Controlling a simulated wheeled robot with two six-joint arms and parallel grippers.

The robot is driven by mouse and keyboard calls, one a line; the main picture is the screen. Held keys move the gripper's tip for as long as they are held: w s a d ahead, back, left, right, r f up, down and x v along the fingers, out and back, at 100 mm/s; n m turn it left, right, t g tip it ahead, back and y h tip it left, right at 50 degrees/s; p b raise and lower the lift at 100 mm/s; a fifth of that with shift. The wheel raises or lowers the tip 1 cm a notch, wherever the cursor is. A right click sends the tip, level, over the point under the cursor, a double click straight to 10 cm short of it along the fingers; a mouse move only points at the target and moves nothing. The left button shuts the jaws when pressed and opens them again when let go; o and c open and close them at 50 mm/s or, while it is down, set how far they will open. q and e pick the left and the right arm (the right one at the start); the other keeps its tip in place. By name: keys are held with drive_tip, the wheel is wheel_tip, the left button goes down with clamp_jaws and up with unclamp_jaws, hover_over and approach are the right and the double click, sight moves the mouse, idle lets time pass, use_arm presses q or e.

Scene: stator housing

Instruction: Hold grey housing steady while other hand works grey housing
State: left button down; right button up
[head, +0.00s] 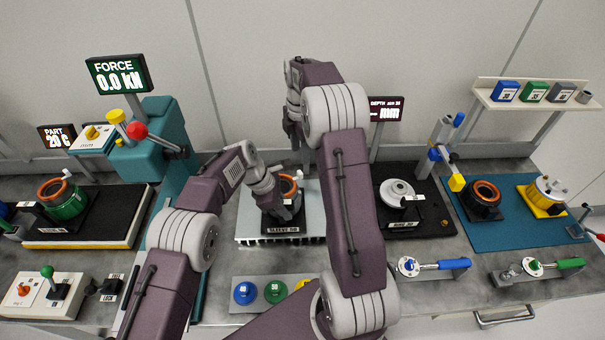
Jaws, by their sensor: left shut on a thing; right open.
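The grey housing (291,205), dark grey in this light with an orange ring inside its top, stands upright on the SLEEVE 30 stand in the middle of the bench. My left gripper (270,190) reaches it from the upper left and is shut on the housing's left side; the fingertips are partly hidden. My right gripper (293,130) is open and empty, above and behind the housing, apart from it. My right arm covers the area just right of the housing.
A teal press (160,140) with a red-knobbed lever stands left. A black fixture with a white disc (398,192) is right of my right arm. A blue mat (520,235) holds another dark housing (485,198) and a yellow one (546,194). Coloured buttons (245,292) sit in front.

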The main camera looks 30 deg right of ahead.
drive_tip(key=shift+f, duration=5)
clamp_jaws()
drive_tip(key=shift+s+a+m, duration=0.25)
drive_tip(key=shift+s+m, duration=0.5)
drive_tip(key=shift+m, duration=0.45)
drive_tip(key=shift+s+a+m, duration=0.25)
drive_tip(key=shift+s+m, duration=0.45)
drive_tip(key=shift+m, duration=0.5)
drive_tip(key=shift+c, duration=1.3)
unclamp_jaws()
wheel_tip(320, 180, up, 18)
hover_over(300, 172)
drive_tip(key=s, duration=0.3)
drive_tip(key=shift+w+a, duration=0.15)
drive_tip(key=shift+a, duration=0.25)
use_arm(q)
drive_tip(key=c, duration=1.2)
unclamp_jaws()
drive_tip(key=shift+c, duration=0.2)
